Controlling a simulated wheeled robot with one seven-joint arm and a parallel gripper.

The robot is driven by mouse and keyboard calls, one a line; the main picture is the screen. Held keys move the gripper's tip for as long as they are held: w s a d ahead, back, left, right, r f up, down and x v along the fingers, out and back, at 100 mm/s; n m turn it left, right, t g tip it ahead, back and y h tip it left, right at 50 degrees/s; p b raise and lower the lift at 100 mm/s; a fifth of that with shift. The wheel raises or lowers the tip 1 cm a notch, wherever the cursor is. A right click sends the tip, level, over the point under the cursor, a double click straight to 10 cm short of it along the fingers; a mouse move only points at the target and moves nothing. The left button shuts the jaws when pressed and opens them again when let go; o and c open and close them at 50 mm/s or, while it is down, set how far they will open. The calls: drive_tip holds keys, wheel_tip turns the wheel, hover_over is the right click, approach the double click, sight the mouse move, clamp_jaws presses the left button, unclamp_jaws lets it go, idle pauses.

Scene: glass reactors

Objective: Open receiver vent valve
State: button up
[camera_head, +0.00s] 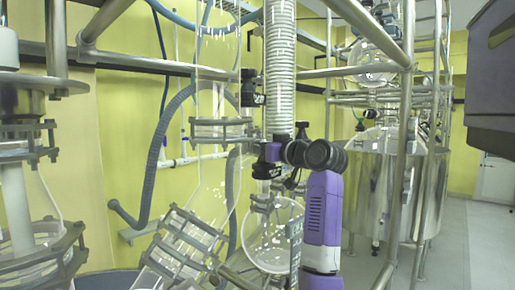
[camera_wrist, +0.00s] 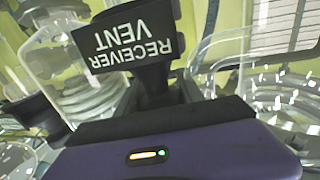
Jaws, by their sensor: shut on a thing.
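The receiver vent valve (camera_wrist: 130,42) shows in the wrist view as a black handle with a white "RECEIVER VENT" label, upside down in the picture. My gripper (camera_wrist: 160,92) is shut on the handle's dark stem, just below the label. In the head view my gripper (camera_head: 274,168) is at the centre, beside the glassware and below the white ribbed hose. The valve there is small and mostly hidden by my gripper and wrist. I cannot tell the handle's exact angle from that view.
A round glass receiver (camera_head: 272,236) hangs just below my gripper. Glass reactor parts with metal clamps (camera_head: 185,240) stand to the left. A ribbed hose (camera_head: 280,70) runs down from above. Steel frame posts (camera_head: 404,150) and a steel tank (camera_head: 368,190) are to the right.

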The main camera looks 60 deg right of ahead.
drive_tip(key=shift+y, duration=0.3)
drive_tip(key=n+y, duration=0.1)
drive_tip(key=n+t+y+b, duration=0.1)
drive_tip(key=y, duration=0.1)
drive_tip(key=shift+a+n, duration=0.25)
drive_tip(key=shift+n, duration=0.05)
drive_tip(key=shift+w+a+n+y+b, duration=0.2)
drive_tip(key=shift+n+y, duration=0.55)
drive_tip(key=shift+y, duration=0.5)
drive_tip(key=shift+s+a+n+y+b, duration=0.1)
drive_tip(key=shift+a+n+y, duration=0.15)
drive_tip(key=shift+n+y, duration=0.75)
drive_tip(key=shift+y, duration=0.55)
drive_tip(key=o, duration=1.1)
